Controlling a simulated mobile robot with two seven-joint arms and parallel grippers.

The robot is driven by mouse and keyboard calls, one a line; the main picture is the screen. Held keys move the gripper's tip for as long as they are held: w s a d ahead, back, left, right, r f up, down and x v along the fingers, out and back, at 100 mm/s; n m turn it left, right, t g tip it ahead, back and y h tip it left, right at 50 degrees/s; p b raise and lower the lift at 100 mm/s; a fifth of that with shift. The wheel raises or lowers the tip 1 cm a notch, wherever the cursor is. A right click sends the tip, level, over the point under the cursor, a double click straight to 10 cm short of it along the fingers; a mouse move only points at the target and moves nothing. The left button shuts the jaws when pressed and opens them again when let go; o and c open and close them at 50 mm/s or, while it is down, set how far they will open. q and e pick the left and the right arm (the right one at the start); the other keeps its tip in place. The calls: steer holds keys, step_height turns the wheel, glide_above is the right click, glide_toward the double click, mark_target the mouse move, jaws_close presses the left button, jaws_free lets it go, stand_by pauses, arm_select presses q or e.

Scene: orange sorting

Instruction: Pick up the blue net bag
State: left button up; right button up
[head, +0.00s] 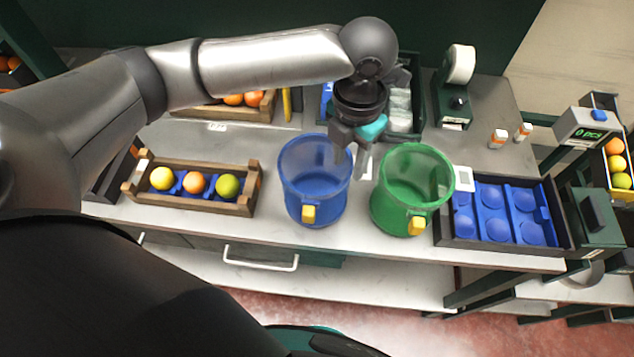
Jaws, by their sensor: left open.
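The blue net bag (302,186) stands upright and open-topped on the counter, near the middle of the head view, with a yellow tag low on its front. My left gripper (351,160) points down over the bag's right side, near its rim and close to the gap before the green net bag (412,192). Its fingers are apart, with nothing seen between them. I cannot tell whether a finger touches the blue rim. The gripper hides part of that rim. My right gripper is not in view.
A wooden crate (190,203) with three fruits stands left on the counter (340,232). A dark tray with blue cups (499,212) stands right of the green bag. Behind are a crate of oranges (243,99), a label-roll device (455,90) and small orange-and-white bottles (498,138).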

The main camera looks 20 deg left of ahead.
mark_target(344, 182)
arm_select(q)
step_height(344, 182, down, 3)
steer(key=f, duration=0.2)
steer(key=s+f, duration=0.1)
steer(key=f, duration=0.1)
steer(key=shift+s+f, duration=0.15)
steer(key=shift+f, duration=0.5)
steer(key=shift+c, duration=0.3)
jaws_close()
stand_by(0.7)
